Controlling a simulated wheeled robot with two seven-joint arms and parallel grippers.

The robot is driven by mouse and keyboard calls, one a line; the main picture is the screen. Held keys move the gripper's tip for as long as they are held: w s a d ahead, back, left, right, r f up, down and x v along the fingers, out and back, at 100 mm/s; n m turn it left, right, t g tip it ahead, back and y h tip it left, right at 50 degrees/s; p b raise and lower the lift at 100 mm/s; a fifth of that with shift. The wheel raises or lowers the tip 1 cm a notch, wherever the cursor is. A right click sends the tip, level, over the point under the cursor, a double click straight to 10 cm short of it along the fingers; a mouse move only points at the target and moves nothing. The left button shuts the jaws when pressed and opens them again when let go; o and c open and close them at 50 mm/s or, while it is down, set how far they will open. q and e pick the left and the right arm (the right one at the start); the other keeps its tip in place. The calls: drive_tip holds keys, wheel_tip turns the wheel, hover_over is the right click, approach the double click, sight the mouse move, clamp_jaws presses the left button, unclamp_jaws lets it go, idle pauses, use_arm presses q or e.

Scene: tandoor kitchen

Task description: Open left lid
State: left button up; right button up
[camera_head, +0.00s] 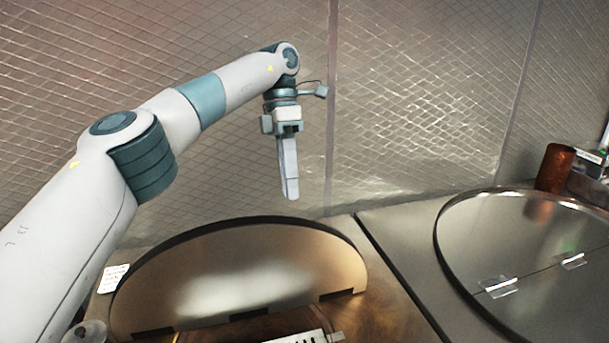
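The left lid's half-round metal plate (240,275) stands raised and tilted at the lower middle, its curved edge up and its straight notched edge down. Below it, a brownish area shows only in part at the bottom edge. My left gripper (290,197) hangs pointing down above and behind the raised plate, apart from it. Its fingers are seen nearly edge-on, so I cannot tell whether they are open or shut. Nothing shows held in them. My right gripper is not in view.
A second round lid (480,235) with clear hinges lies flat on the steel counter (395,225) at the right. A brown cylinder (554,168) stands behind it. A quilted metal wall (420,100) closes off the back. A white card (112,279) lies left of the raised plate.

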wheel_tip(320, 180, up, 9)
drive_tip(key=p, duration=0.8)
drive_tip(key=shift+p, duration=0.3)
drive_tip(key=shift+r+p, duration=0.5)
drive_tip(key=shift+p, duration=0.1)
